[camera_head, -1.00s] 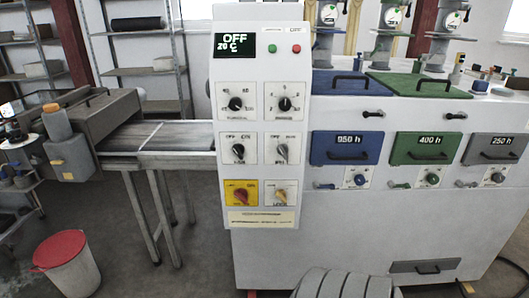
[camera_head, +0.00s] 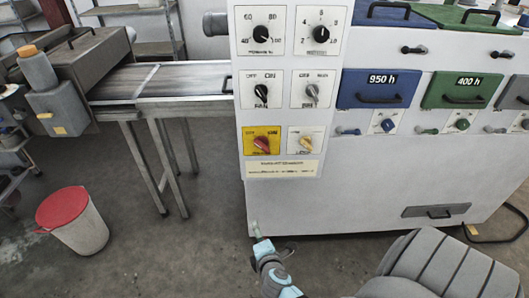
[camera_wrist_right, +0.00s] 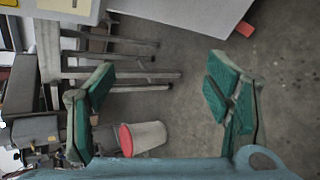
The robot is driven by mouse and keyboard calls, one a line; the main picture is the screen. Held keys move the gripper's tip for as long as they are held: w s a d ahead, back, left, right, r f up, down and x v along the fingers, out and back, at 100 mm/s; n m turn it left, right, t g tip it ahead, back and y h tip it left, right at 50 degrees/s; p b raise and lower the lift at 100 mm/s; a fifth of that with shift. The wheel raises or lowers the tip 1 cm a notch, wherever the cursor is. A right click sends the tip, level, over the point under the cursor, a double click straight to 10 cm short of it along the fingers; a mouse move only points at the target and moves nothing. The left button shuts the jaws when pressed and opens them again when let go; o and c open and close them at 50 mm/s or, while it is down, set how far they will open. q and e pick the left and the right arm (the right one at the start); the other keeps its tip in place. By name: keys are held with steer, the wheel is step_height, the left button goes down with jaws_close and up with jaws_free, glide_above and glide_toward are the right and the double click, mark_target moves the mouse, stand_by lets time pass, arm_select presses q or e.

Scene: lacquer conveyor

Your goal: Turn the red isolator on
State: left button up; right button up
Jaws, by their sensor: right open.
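The red isolator (camera_head: 262,143) is a rotary knob on a yellow plate, bottom left on the white control panel (camera_head: 283,172) in the head view. Its handle looks slanted, but its labels are too small to read surely. My right gripper (camera_head: 258,238) is below the panel, apart from the knob. In the right wrist view, its green-padded fingers (camera_wrist_right: 163,68) are wide apart with nothing between them. My left gripper is not in view.
A pale knob (camera_head: 305,144) sits right beside the isolator, with two dark-pointer dials (camera_head: 262,33) and two switches (camera_head: 261,91) above. A roller conveyor (camera_head: 180,82) and a red-lidded bin (camera_head: 75,218) stand at left.

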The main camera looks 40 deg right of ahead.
steer(key=w+d+r+n+t+h, duration=0.2)
steer(key=w+r+h, duration=0.1)
steer(key=r, duration=0.7)
steer(key=n+t+h, duration=0.1)
steer(key=t+h, duration=0.1)
glide_toward(262, 148)
steer(key=b+x, duration=0.1)
steer(key=x, duration=0.7)
steer(key=shift+w+d+f+b, duration=0.1)
steer(key=shift+w+d+b, duration=0.15)
steer(key=shift+w+b, duration=0.1)
steer(key=shift+w+d, duration=0.3)
steer(key=shift+w, duration=0.05)
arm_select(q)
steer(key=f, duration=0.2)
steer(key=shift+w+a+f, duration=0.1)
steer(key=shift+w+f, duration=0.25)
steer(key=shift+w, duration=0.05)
arm_select(e)
steer(key=c, duration=1.1)
